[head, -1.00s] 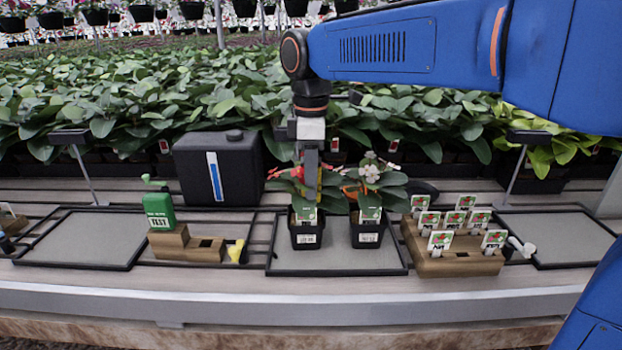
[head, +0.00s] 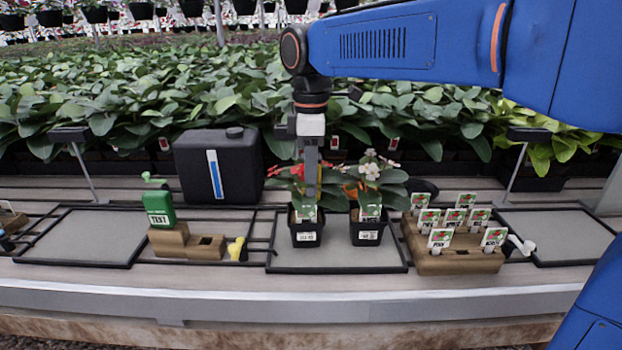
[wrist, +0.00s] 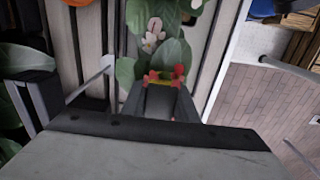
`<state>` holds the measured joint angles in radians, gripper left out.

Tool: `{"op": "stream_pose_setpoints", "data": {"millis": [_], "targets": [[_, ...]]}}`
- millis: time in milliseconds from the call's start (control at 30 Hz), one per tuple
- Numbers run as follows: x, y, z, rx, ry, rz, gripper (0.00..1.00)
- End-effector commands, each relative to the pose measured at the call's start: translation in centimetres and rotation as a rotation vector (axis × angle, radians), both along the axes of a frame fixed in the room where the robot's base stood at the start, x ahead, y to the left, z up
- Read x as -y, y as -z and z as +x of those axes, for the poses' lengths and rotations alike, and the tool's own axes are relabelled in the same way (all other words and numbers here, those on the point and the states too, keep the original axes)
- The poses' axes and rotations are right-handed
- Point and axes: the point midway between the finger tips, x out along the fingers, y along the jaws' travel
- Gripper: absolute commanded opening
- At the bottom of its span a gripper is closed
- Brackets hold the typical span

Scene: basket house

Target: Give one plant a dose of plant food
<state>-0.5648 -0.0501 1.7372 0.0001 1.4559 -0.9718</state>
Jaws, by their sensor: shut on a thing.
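Two potted plants stand side by side on the grey middle tray (head: 335,259). The left plant (head: 307,230) has red flowers, and the right plant (head: 366,228) has white ones. Both have black pots with white labels and green tags. My gripper (head: 311,190) points down among the leaves of the left plant, above its pot.
A green dispenser marked TEST (head: 160,208) stands on a wooden block (head: 205,246), with a yellow item (head: 237,249) beside it. A black canister (head: 219,165) stands behind. A wooden holder (head: 456,262) with several plant tags is at right. Grey side trays (head: 85,236) (head: 555,238) look empty.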

Motion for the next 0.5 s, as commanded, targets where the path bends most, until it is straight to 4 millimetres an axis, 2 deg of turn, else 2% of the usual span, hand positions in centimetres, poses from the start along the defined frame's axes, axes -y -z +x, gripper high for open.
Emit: {"op": "stream_pose_setpoints", "data": {"millis": [500], "targets": [[0.0,-3.4,0.0,0.002,0.000,0.001,0.10]]}}
